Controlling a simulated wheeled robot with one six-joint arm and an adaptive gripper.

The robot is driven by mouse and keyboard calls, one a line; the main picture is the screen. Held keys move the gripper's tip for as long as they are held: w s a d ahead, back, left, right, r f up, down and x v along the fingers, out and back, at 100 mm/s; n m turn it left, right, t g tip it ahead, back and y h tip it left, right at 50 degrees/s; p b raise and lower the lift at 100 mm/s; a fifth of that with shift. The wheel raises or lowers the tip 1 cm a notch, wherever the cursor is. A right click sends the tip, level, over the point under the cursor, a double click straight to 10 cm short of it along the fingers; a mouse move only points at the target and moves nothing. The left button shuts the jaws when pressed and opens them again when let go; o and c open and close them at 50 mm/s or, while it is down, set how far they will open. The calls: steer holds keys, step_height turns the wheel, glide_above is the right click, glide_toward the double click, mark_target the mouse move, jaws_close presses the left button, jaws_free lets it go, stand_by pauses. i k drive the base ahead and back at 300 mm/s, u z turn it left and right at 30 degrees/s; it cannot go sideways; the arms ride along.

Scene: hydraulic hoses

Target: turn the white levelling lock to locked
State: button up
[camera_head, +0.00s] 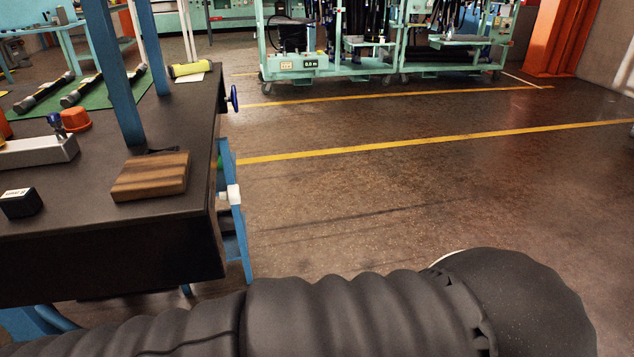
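A small white part (232,194), which looks like the white levelling lock, sits on the blue frame (238,228) at the right end of the dark workbench. It is too small to tell which way it is turned. A small green spot shows just above it. My arm, in a black ribbed sleeve, crosses the bottom of the view, below and to the right of the white part and apart from it in the picture. My gripper is not in view.
The workbench (60,235) carries a wooden block (151,176), a small black box (20,203), an orange cap (75,120) and hoses on a green mat. A blue handwheel (234,98) sticks out at its end. Hose carts (335,62) stand behind. The floor right of the bench is clear.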

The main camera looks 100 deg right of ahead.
mark_target(232, 194)
steer(key=k, duration=0.95)
steer(key=z, duration=0.85)
steer(key=k, duration=0.6)
steer(key=z, duration=0.35)
steer(key=i, duration=0.45)
steer(key=u, duration=0.05)
